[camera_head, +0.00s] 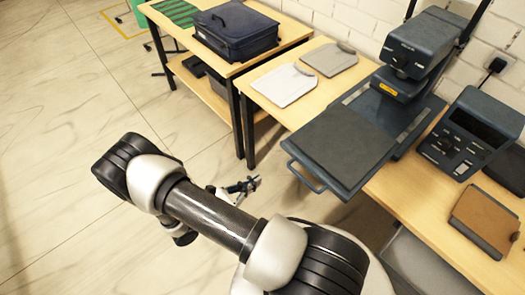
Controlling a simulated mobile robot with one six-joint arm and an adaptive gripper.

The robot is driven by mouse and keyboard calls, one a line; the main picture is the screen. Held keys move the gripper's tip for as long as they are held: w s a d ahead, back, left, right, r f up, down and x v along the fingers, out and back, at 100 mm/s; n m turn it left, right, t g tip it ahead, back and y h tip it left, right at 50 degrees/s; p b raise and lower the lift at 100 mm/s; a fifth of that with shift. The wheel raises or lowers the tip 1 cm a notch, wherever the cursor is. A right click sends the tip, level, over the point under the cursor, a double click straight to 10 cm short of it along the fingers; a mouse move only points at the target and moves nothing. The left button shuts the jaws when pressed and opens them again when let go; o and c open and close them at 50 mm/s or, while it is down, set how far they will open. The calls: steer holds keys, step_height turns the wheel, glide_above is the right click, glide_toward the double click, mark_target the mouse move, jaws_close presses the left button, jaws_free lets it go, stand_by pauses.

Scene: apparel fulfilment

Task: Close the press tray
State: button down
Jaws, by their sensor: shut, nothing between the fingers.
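The press tray (343,146) is a dark grey flat plate with a loop handle (306,178) at its front left. It is pulled out from the heat press (418,48) and overhangs the table's front edge. The press stands on the wooden table at the right, its upper part above the back of the base. My gripper (254,182) is small in view, low in front of the table and left of the handle, apart from it. It is shut and empty. My arm crosses the lower middle of the picture.
Two folded garments, one white (283,85) and one grey (329,59), lie left of the press. A control box (471,133) and a brown pad (486,219) are at the right. A dark blue case (235,31) sits on the left table. The floor at left is clear.

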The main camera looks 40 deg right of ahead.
steer(key=w+d+b, duration=0.1)
steer(key=d, duration=0.6)
steer(key=d+f+n+t+b, duration=0.1)
steer(key=d, duration=0.5)
steer(key=shift+w+d+f, duration=0.25)
steer(key=shift+w+d, duration=0.1)
steer(key=shift+w, duration=0.05)
steer(key=shift+d+b, duration=0.1)
steer(key=shift+b, duration=0.2)
